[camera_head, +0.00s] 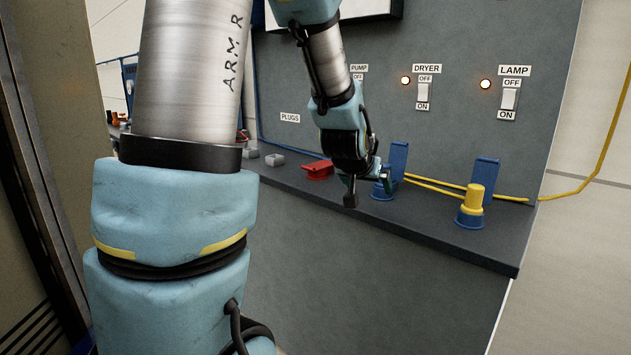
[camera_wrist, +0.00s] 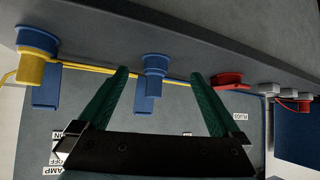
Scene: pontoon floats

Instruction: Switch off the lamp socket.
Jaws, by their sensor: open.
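The white lamp switch (camera_head: 508,98) is on the grey panel under the LAMP label, between OFF above and ON below. The blue socket (camera_head: 469,219) below holds an upright yellow plug (camera_head: 474,198), also in the wrist view (camera_wrist: 30,68). My gripper (camera_head: 368,190) is left of and below the switch, near the middle blue socket (camera_head: 383,190). In the wrist view my gripper (camera_wrist: 160,75) has its green fingers apart, with nothing between them held. There, the lamp labels at lower left are partly hidden by the gripper.
The dryer switch (camera_head: 423,92) and its lit indicator (camera_head: 405,80) are left of the lamp switch. A red plug (camera_head: 317,170) lies on the ledge (camera_head: 430,227). A yellow cable (camera_head: 510,197) runs along the panel's foot. The panel front by the lamp switch is clear.

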